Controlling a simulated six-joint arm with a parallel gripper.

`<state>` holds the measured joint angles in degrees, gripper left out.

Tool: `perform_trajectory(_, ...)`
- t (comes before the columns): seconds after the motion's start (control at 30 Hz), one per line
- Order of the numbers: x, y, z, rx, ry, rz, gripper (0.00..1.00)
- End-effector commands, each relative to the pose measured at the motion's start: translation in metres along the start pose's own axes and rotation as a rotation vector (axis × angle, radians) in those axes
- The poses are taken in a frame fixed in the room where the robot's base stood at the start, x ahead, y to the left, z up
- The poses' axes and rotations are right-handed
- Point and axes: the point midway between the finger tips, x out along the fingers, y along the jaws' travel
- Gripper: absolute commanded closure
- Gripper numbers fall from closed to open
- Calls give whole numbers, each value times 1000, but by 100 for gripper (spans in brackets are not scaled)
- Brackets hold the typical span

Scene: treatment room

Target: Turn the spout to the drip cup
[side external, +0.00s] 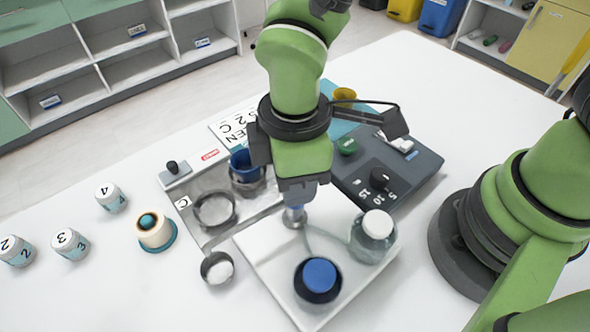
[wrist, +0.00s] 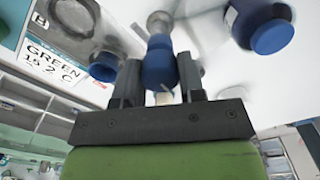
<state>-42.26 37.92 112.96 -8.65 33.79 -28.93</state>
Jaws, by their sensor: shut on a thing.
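My gripper (side external: 297,192) points down over the white tray (side external: 265,262), its tips largely hidden by its own body in the side view. In the wrist view my gripper (wrist: 160,80) is shut on a blue fitting (wrist: 158,62), which has a steel end (wrist: 160,22). The steel end also shows in the side view (side external: 294,217), just below the gripper. I cannot tell which way a spout on it faces. A blue cup (side external: 243,163) sits in a metal holder left of the gripper; the wrist view shows a blue cup (wrist: 104,67) too. I cannot tell which vessel is the drip cup.
The tray also bears a dark jar with a blue lid (side external: 319,275) and a clear jar with a white lid (side external: 377,224), both close to the gripper. A metal cup (side external: 217,268) stands left. A grey dial unit (side external: 405,165) is behind right. Numbered jars (side external: 70,243) stand far left.

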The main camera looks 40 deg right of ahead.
Motion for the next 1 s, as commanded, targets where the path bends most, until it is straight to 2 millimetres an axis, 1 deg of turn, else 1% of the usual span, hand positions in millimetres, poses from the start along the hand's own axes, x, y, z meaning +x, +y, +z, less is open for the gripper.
perform_trajectory(0.07, -1, 0, -2, -1, 7, 3, 100)
perform_trajectory(0.1, -1, 0, -2, -1, 7, 3, 57)
perform_trajectory(0.17, -1, 0, -1, 0, 6, 2, 43)
perform_trajectory(0.2, -1, 0, -1, 0, 5, 2, 38)
perform_trajectory(0.47, -1, 0, -1, 1, 3, 1, 38)
perform_trajectory(0.57, -7, 0, -1, 0, 5, 2, 38)
perform_trajectory(0.67, -23, 0, -2, 2, 9, 3, 38)
perform_trajectory(0.9, -71, 0, -2, 2, 10, 3, 38)
perform_trajectory(1.0, -86, 0, -1, 0, 8, 3, 38)
